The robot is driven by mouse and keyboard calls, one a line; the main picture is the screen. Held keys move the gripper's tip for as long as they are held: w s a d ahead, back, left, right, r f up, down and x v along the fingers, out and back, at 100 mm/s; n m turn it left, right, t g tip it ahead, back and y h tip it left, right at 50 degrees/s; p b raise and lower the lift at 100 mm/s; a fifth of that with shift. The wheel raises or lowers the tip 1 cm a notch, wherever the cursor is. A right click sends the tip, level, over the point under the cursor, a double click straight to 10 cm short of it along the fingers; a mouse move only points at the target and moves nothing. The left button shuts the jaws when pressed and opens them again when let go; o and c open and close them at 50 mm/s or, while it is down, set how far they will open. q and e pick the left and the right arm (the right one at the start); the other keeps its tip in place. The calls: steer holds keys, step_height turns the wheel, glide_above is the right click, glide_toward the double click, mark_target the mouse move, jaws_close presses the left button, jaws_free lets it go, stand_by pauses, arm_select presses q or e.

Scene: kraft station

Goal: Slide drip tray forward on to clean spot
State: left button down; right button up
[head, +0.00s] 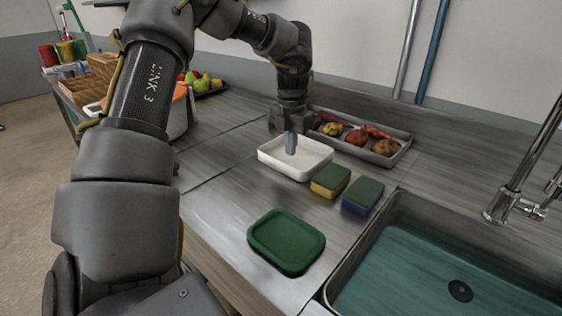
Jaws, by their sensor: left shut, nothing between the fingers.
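A white shallow rectangular tray (309,172), which looks like the drip tray, lies on the grey counter in the middle of the head view. My left gripper (291,148) points down from above with its fingers closed and nothing between them. Its tips are over or inside the white tray, in front of its far wall. I cannot tell whether they touch the tray. No marked clean spot can be made out on the counter. My right gripper is not in view.
A yellow-green sponge (330,182) and a blue-green sponge (363,195) lie close to the white tray's near right side. A green tray (287,242) lies nearer the front edge. A grey food tray (387,158) sits behind. A water-filled sink (440,270) is at right.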

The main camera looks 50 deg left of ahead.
arm_select(q)
step_height(320, 180, down, 2)
steer(key=shift+f, duration=0.1)
steer(key=s, duration=0.3)
steer(key=shift+s+d+r, duration=0.2)
steer(key=shift+r, duration=0.1)
steer(key=shift+s, duration=0.3)
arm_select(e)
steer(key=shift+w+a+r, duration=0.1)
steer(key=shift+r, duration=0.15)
